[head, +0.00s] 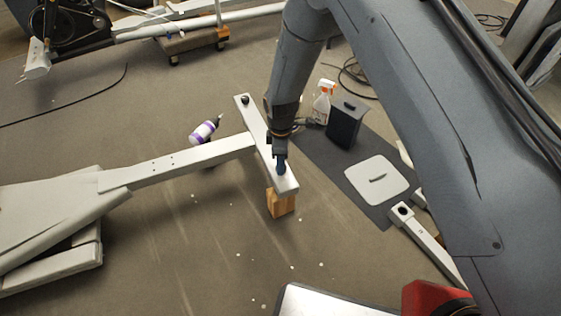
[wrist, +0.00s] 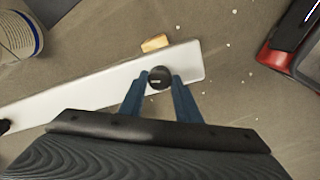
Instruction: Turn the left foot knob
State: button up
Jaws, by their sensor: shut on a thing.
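A light grey crossbar (head: 262,132) lies at the end of a long beam, and fills the middle of the wrist view as a pale bar (wrist: 95,92). A round black knob (wrist: 158,79) sits near one end of it. My gripper (wrist: 159,77) has its two blue fingers on either side of this knob, shut on it. In the head view my gripper (head: 281,166) comes down on the near end of the crossbar and hides that knob. A second black knob (head: 245,100) stands at the far end of the bar; part of it shows at the wrist view's left edge (wrist: 4,126).
A wooden block (head: 281,203) supports the crossbar's near end. A purple-labelled bottle (head: 203,132) is left of the bar. A spray bottle (head: 322,103), a dark box (head: 346,122) and a pale panel (head: 377,178) are to the right. Floor in front is mostly clear, with small white bits.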

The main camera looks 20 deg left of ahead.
jog(key=m+p, duration=0.2)
jog(key=m, duration=0.3)
jog(key=shift+r+p, duration=0.1)
jog(key=shift+p, duration=0.2)
jog(key=m+p, duration=0.1)
jog(key=m, duration=0.3)
jog(key=shift+p, duration=0.4)
jog(key=m+p, duration=0.1)
jog(key=m, duration=0.4)
jog(key=shift+w, duration=0.1)
jog(key=m+p, duration=0.1)
jog(key=m, duration=0.3)
jog(key=shift+m, duration=0.3)
jog(key=o, duration=1.1)
